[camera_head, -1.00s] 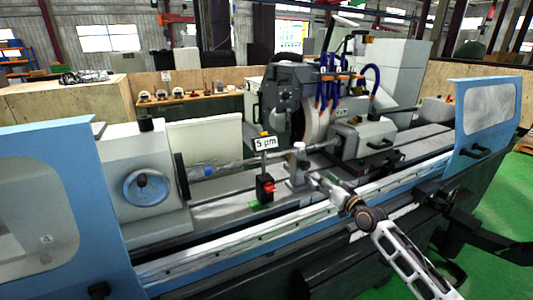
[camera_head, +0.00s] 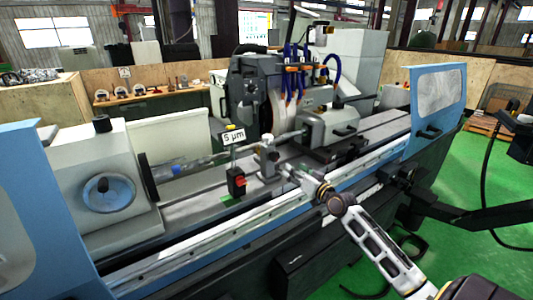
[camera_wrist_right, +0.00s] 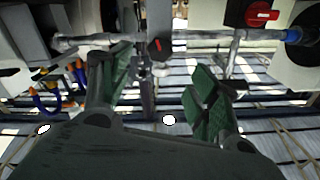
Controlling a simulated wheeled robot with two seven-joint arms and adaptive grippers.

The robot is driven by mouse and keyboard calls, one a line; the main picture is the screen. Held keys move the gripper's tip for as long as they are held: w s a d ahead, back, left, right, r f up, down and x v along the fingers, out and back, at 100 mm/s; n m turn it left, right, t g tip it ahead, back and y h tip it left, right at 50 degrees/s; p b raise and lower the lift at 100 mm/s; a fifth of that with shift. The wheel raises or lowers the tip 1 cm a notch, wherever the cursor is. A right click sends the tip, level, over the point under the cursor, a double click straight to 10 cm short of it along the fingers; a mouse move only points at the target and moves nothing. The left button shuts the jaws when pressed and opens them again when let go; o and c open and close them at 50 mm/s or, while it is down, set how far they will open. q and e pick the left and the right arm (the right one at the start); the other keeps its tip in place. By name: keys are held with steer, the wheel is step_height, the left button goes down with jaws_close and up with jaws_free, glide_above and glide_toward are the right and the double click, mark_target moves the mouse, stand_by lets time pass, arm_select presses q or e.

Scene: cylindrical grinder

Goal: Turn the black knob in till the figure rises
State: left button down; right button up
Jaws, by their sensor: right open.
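The figure on the small white sign (camera_head: 234,136) reads 5 µm, above the workpiece bar. A grey post (camera_head: 268,158) stands beside it on the machine bed. A small dark knob (camera_wrist_right: 157,46) shows between my fingers in the right wrist view; it is too small to make out in the head view. My right gripper (camera_head: 288,172) is just in front of the post, coming from the lower right. In the wrist view my right gripper (camera_wrist_right: 160,68) has its green-padded fingers apart, with nothing held between them. My left gripper is out of view.
A red switch on a black box (camera_head: 238,184) stands left of the post. The blue handwheel (camera_head: 108,193) is on the left headstock, and the grinding wheel housing (camera_head: 250,95) is behind. A blue door (camera_head: 436,105) is at the right.

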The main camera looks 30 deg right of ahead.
mark_target(276, 158)
steer(key=shift+s, duration=0.5)
steer(key=shift+w, duration=0.25)
steer(key=shift+w+a+r+p, duration=0.1)
steer(key=shift+w+p, duration=0.2)
steer(key=shift+w, duration=1)
steer(key=shift+w+a+f+p, duration=0.1)
steer(key=shift+w+p, duration=0.15)
steer(key=shift+w, duration=1)
steer(key=shift+w+a+r+p, duration=0.1)
steer(key=shift+w+p, duration=0.2)
steer(key=shift+w, duration=1)
steer(key=shift+w+a, duration=0.15)
steer(key=shift+w, duration=1.25)
steer(key=shift+w+a, duration=0.1)
steer(key=shift+w, duration=1.3)
steer(key=c, duration=1)
steer(key=shift+c, duration=0.2)
